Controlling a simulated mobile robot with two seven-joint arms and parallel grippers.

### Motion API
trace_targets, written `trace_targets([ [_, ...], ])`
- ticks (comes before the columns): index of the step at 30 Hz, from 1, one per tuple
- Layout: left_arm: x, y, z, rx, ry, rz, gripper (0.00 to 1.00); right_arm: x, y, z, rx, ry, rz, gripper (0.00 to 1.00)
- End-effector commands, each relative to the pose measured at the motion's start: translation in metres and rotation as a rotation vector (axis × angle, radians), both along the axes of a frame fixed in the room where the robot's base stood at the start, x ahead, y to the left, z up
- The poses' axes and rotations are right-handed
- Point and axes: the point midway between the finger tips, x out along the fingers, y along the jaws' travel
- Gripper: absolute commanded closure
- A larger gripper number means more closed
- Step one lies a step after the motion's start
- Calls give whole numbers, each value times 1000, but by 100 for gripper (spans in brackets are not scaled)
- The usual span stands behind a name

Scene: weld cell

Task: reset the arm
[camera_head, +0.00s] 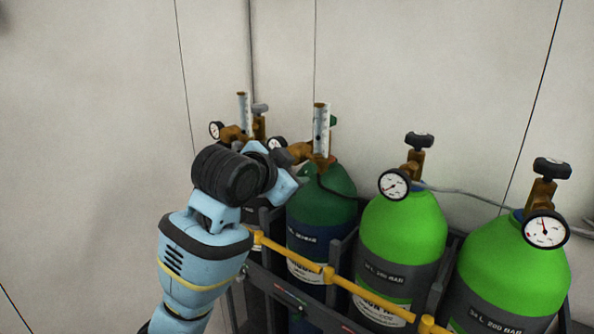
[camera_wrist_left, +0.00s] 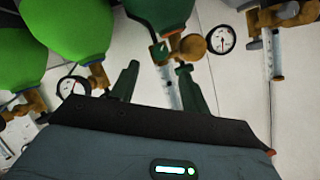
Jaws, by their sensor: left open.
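My left arm comes in from the lower left in the head view, its wrist in front of the gas cylinders at the left. My left gripper (camera_head: 296,172) is at the dark green cylinder (camera_head: 328,196), near its valve and flowmeter. In the left wrist view my left gripper (camera_wrist_left: 158,80) shows two green fingers spread apart. The clear flowmeter tube (camera_wrist_left: 168,88) shows between them in that picture; I cannot tell whether they touch it. No object is held. My right gripper is not in view.
Bright green cylinders (camera_head: 402,232) with gauges (camera_head: 394,185) and brown valves stand to the right in a dark rack. A yellow bar (camera_head: 345,284) runs across their front. A grey hose (camera_head: 470,196) runs behind. The pale wall (camera_head: 420,70) above is clear.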

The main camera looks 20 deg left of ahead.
Motion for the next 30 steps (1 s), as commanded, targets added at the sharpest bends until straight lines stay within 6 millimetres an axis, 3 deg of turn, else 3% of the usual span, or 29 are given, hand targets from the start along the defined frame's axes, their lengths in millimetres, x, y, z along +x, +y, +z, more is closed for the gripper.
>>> trace_targets([
  [15, -4, 1, 1, 0, 2, 1, 53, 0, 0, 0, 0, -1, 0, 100],
  [18, -3, 1, -9, -7, 10, 3, 53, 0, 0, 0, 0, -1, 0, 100],
  [20, -2, 1, -24, -19, 23, 7, 53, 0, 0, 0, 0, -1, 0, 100],
  [23, -1, 1, -66, -53, 56, 19, 53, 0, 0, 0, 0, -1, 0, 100],
  [30, -23, 2, -195, -160, 144, 66, 53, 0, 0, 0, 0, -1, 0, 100],
])
